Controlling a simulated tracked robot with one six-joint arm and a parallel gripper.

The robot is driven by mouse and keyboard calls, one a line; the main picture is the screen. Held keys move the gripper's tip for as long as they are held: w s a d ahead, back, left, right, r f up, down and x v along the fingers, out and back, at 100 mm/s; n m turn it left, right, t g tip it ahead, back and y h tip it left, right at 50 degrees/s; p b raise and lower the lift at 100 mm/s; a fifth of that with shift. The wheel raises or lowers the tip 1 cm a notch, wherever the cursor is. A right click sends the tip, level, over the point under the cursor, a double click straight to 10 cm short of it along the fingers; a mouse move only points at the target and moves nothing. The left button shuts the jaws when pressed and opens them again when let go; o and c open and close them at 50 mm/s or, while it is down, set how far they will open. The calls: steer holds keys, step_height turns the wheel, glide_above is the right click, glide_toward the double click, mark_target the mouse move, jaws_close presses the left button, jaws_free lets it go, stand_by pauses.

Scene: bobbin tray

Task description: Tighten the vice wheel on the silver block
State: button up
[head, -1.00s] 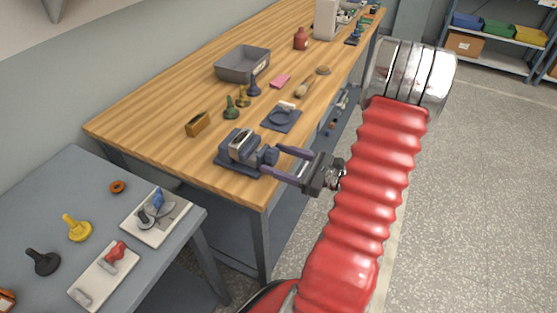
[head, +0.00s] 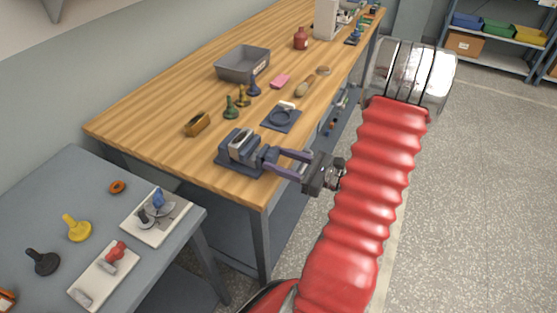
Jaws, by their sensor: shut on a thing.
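The blue-grey vice (head: 238,158) stands on the near corner of the wooden workbench. The silver block (head: 240,141) sits between its jaws. The vice wheel (head: 270,157) is at the vice's right end, partly hidden by my fingers. My gripper (head: 276,161) reaches in from the right, its two purple-grey fingers closed on the wheel. The wheel's exact angle is too small to tell.
A brass-coloured block (head: 197,124), several bobbin-like pegs (head: 231,108), a dark plate with a ring (head: 282,118) and a grey tray (head: 243,64) stand on the workbench (head: 150,130). A lower grey table (head: 95,195) with more pegs is at left.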

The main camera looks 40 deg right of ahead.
steer(key=shift+m, duration=3.5)
steer(key=o, duration=1.1)
steer(key=shift+c, duration=0.2)
steer(key=shift+s, duration=0.15)
steer(key=v, duration=1.3)
steer(key=shift+s, duration=0.3)
